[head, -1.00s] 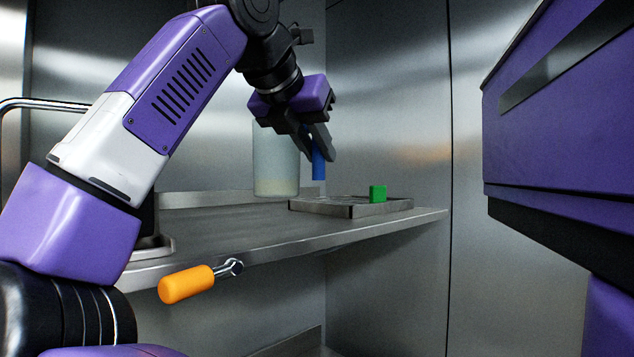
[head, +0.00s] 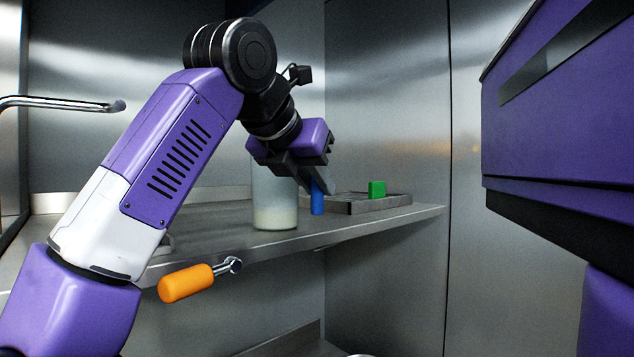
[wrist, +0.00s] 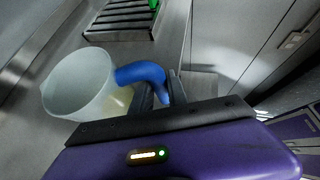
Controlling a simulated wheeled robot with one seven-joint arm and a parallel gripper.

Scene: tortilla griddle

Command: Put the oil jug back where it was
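The oil jug (head: 275,190) is a pale translucent container with a little yellowish liquid low inside and a blue handle (head: 317,200). It is upright at the shelf's front part; its base appears at or very near the surface. My gripper (head: 320,184) is at the handle, to the right of the jug body. In the wrist view the jug (wrist: 75,88) is open at the top, and its blue handle (wrist: 140,74) runs between my two fingers (wrist: 162,94), which look shut on it. The lower handle is partly hidden by the fingers.
The steel shelf (head: 215,238) has a slatted metal tray (head: 365,206) with a green piece (head: 377,189) right of the jug. An orange handle (head: 186,283) sticks out below the shelf's front edge.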

